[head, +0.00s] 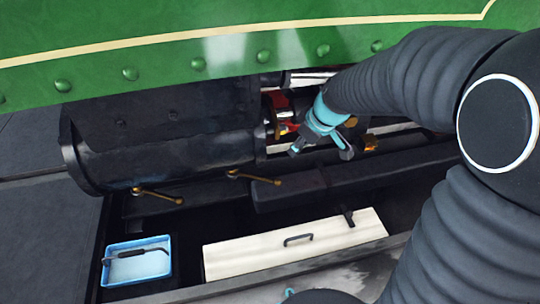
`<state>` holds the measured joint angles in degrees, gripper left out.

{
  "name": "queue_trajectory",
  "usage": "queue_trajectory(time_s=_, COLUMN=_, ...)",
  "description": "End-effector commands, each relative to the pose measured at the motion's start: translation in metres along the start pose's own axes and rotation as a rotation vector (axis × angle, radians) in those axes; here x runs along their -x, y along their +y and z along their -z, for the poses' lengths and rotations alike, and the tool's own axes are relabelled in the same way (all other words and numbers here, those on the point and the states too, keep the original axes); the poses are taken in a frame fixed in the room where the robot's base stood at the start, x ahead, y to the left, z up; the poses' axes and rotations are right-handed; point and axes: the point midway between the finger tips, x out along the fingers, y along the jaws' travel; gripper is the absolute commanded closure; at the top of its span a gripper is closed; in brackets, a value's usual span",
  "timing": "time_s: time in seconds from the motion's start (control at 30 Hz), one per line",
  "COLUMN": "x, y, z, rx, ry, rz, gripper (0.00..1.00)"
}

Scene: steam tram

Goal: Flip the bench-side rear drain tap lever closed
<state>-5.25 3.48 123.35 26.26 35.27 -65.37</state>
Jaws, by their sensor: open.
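Two brass tap levers sit low along the bottom of the dark cylinder (165,135). One lever (160,196) is at the left and the other lever (254,177) is to its right. Each lies nearly flat, slanting slightly down to the right. I cannot tell from this view which is the rear one. My gripper (322,153) is open and empty, pointing down, above and to the right of the right lever and apart from both. It hangs in front of the rod and brass parts beside the cylinder.
The green riveted side panel (230,50) overhangs the top. A dark bar (330,184) runs below my gripper. Below are a pale board with a black handle (298,239) and a blue tray (137,275) holding a dark tool (140,254). Dark open space lies below the levers.

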Motion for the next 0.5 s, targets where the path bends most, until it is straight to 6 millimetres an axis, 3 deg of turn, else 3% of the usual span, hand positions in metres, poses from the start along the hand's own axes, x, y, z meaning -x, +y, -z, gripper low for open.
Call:
queue_trajectory(time_s=0.03, x=-0.021, y=0.004, z=0.002, rx=0.032, ry=-0.003, rz=0.014, gripper=0.58)
queue_trajectory(time_s=0.3, x=-0.125, y=0.026, z=0.013, rx=0.254, ry=0.011, rz=0.053, gripper=0.58)
queue_trajectory(time_s=0.5, x=-0.188, y=0.036, z=0.013, rx=0.392, ry=0.015, rz=0.064, gripper=0.58)
